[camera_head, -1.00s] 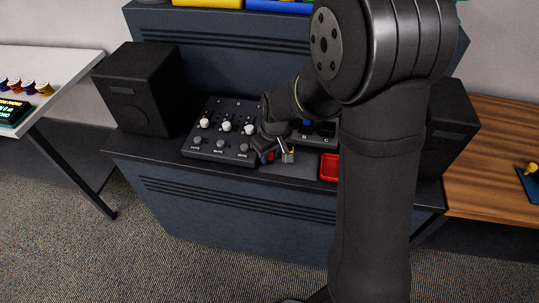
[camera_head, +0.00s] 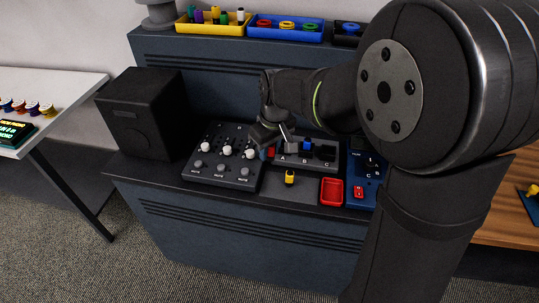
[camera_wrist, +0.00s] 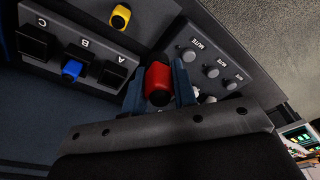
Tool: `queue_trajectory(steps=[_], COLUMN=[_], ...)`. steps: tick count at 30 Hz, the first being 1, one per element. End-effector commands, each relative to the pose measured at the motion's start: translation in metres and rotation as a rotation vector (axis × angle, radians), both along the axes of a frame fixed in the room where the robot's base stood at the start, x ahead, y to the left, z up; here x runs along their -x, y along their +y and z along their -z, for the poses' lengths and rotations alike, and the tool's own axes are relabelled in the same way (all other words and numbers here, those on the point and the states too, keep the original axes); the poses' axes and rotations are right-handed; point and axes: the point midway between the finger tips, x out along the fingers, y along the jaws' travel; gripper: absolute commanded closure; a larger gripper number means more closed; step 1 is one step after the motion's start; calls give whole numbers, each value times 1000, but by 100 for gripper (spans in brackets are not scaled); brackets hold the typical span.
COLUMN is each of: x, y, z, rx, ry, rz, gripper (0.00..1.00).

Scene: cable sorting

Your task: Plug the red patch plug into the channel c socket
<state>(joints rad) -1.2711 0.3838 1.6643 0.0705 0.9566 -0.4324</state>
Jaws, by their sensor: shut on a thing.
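The red patch plug (camera_wrist: 158,84) is between the fingers of my gripper (camera_wrist: 160,92) in the wrist view. In the head view the red plug (camera_head: 270,152) shows as a small patch below my gripper, at the left end of the socket block (camera_head: 300,168). The block has sockets labelled A, B and C. The channel c socket (camera_wrist: 33,42) looks empty, at the far left of the wrist view; it also shows in the head view (camera_head: 326,152). A blue plug (camera_wrist: 72,69) sits in socket B. Socket A (camera_wrist: 113,76) looks empty and is nearest my gripper.
A yellow plug (camera_head: 290,177) stands on the grey panel in front of the block. A mixer with knobs (camera_head: 222,155) is to the left. A red tray (camera_head: 332,191) and a blue switch box (camera_head: 365,180) are to the right. A black speaker (camera_head: 145,112) stands further left.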

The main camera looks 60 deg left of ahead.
Motion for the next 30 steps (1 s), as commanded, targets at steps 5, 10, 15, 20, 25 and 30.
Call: queue_trajectory(steps=[5, 10, 15, 20, 25, 30], x=[0, 0, 0, 0, 0, -19], y=[0, 1, 0, 0, 0, 2], z=[-11, -22, -28, -30, -30, -27], rx=[-1, -3, -1, -1, -1, 0], ry=[-1, -1, -1, 0, 0, -1], rz=[0, 0, 0, 0, 0, 36], gripper=[98, 98, 98, 98, 98, 98])
